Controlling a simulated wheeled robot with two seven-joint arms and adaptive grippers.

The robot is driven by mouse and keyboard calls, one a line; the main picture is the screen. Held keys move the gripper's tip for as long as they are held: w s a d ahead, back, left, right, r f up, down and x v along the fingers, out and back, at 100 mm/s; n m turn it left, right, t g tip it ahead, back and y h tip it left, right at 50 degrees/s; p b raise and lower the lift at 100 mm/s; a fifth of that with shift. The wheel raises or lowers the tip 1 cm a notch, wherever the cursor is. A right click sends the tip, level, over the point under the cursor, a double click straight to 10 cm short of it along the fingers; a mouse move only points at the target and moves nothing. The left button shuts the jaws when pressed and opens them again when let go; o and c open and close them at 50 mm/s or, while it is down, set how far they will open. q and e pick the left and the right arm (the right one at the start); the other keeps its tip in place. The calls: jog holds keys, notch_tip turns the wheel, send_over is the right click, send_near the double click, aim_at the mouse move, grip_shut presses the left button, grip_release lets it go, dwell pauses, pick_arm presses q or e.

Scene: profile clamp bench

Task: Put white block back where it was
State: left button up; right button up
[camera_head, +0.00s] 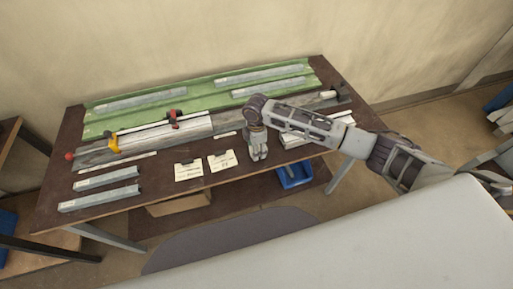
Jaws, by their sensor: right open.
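My right gripper (258,155) points down over the front middle of the brown bench (142,197), beside the paper cards. It is open, and I see nothing held between its fingers. I cannot clearly single out a white block; the gripper and forearm hide part of the bench. A small pale piece (225,135) lies just left of the gripper, too small to identify. My left gripper is not in view.
A long grey profile (190,131) with a red-and-black clamp (174,118) and a yellow clamp part (113,144) lies across the bench. Two cards (188,171) (222,161) lie in front. A green tray (205,93) is behind. Metal profiles (100,198) lie front left. A blue bin (294,176) is below.

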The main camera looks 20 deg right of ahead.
jog(key=shift+r, duration=0.1)
notch_tip(320, 180, up, 12)
jog(key=b, duration=0.1)
dwell(0.7)
dwell(1.5)
